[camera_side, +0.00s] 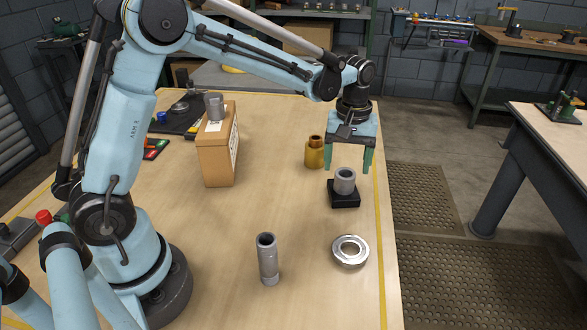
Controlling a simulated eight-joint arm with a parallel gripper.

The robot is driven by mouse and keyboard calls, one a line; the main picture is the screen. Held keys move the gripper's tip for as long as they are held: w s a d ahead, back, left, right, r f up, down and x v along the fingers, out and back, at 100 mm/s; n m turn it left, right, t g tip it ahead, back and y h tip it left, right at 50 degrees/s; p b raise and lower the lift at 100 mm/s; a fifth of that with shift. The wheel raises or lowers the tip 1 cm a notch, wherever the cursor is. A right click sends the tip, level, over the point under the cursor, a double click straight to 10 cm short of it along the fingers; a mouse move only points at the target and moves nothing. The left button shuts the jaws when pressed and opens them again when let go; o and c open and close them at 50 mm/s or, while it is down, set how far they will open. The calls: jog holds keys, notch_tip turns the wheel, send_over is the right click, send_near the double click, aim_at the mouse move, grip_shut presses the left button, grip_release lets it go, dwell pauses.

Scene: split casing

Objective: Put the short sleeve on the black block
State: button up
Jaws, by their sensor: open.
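A short grey sleeve (345,180) stands upright on the black block (344,200), its open end facing up. My gripper (347,170) is open, with its green fingers pointing down. In the picture the fingertips lie just above and to either side of the sleeve; I cannot tell whether they touch it. Nothing shows held between the fingers. A longer grey sleeve (268,260) stands upright on the table at the front.
A brass fitting (314,153) stands left of my gripper. A metal ring (350,251) lies in front of the block. A cardboard box (218,155) with a grey cylinder (215,107) on top stands to the left. The table's right edge is near the block.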

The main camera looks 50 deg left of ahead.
notch_tip(320, 180, up, 7)
jog(key=s+a+m+t, duration=0.1)
jog(key=s+m+t, duration=0.6)
jog(key=s, duration=0.8)
jog(key=shift+s+a+f+m, duration=0.15)
jog(key=shift+s+f+m, duration=0.25)
jog(key=shift+m, duration=0.6)
